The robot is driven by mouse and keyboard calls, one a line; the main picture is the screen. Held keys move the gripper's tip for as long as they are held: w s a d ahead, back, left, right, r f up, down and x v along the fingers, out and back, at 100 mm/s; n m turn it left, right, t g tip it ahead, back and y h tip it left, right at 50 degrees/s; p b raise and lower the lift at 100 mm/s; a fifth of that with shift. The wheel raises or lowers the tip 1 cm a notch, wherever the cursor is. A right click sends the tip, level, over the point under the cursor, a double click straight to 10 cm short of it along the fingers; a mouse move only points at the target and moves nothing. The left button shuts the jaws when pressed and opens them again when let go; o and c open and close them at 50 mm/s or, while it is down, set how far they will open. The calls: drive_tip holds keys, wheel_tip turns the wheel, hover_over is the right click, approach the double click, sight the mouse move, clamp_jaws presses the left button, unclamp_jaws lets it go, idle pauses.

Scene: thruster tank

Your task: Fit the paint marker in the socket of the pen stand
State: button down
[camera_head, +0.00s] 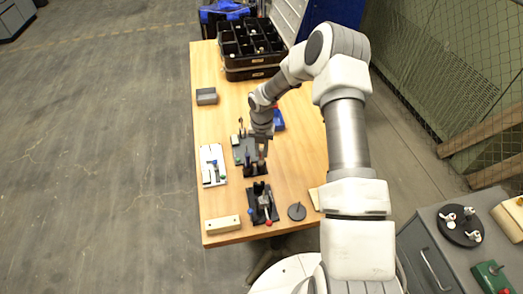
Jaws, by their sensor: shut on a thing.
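My gripper (262,146) points down over the middle of the wooden table, low above a dark stand. It is shut on a thin piece that looks like the paint marker; the piece is too small and too covered by the jaws to make out clearly. The dark stand (254,171) right under the gripper has short upright parts and may be the pen stand. Its socket cannot be made out from here. I cannot tell whether the held piece touches the stand.
A black fixture with a red knob (262,204) stands nearer, beside a dark disc (297,211) and a cream block (222,224). A white board (213,165) lies left, a grey box (206,96) farther back. Black divided crates (252,73) fill the far end.

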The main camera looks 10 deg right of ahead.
drive_tip(key=shift+f, duration=0.15)
drive_tip(key=shift+f+b, duration=0.5)
drive_tip(key=shift+f+b, duration=0.3)
idle(0.4)
drive_tip(key=c, duration=0.7)
unclamp_jaws()
drive_tip(key=shift+r, duration=0.1)
